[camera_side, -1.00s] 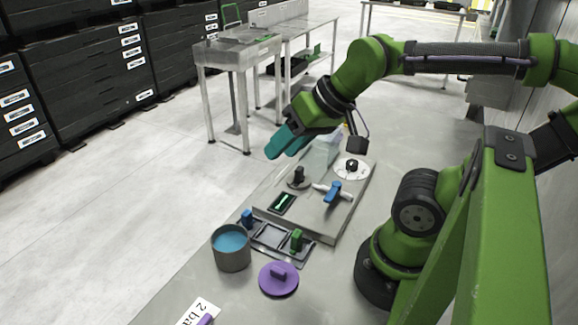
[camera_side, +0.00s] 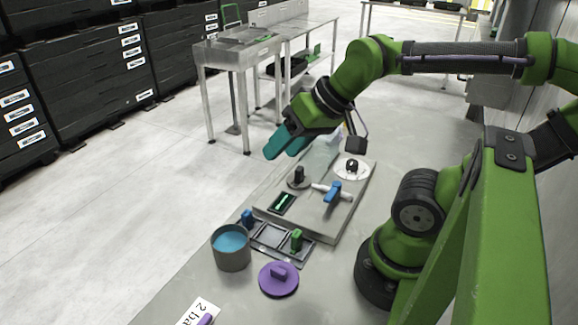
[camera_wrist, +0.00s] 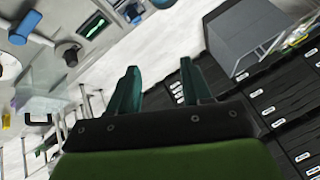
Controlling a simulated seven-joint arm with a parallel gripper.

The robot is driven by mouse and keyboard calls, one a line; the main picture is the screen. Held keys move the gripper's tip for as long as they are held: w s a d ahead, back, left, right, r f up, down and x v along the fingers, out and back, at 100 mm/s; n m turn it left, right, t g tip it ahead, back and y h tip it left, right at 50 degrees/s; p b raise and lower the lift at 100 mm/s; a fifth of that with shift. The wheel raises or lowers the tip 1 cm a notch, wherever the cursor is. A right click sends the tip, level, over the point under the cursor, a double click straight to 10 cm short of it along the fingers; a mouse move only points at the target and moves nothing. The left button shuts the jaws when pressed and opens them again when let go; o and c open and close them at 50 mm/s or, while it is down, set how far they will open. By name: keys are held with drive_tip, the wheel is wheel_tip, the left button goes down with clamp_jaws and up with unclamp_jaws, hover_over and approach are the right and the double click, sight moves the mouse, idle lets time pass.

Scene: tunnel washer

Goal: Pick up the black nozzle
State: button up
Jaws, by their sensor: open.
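Two black upright pieces stand on the metal plate (camera_side: 326,222). One black piece (camera_side: 299,175) sits on a dark round base at the plate's left; the other black piece (camera_side: 351,166) sits on a white disc at its far right. I cannot tell which is the nozzle. In the wrist view, the dark-based piece (camera_wrist: 70,55) shows at upper left. My gripper (camera_side: 284,145) has teal fingers, apart and empty. It is in the air above and beyond the plate, clear of both pieces. Its fingers also show in the wrist view (camera_wrist: 160,85).
A blue-handled valve (camera_side: 333,192) and a green-lit slot (camera_side: 282,203) are on the plate. In front are a tray holding blue and green pieces (camera_side: 296,240), a cup of blue liquid (camera_side: 231,248) and a purple lid (camera_side: 279,281). A clear block (camera_side: 320,157) stands behind.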

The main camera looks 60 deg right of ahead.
drive_tip(key=w+d+f+m+g+h, duration=0.1)
drive_tip(key=w+d+f+m+g, duration=0.3)
drive_tip(key=d, duration=0.5)
drive_tip(key=m+g+h, duration=0.1)
drive_tip(key=m+g, duration=0.2)
drive_tip(key=m, duration=0.7)
hover_over(299, 168)
wheel_tip(299, 168, down, 11)
drive_tip(key=shift+a+r, duration=0.15)
drive_tip(key=shift+r, duration=0.05)
drive_tip(key=f, duration=0.5)
drive_tip(key=shift+d+f, duration=0.1)
drive_tip(key=shift+d, duration=0.1)
clamp_jaws()
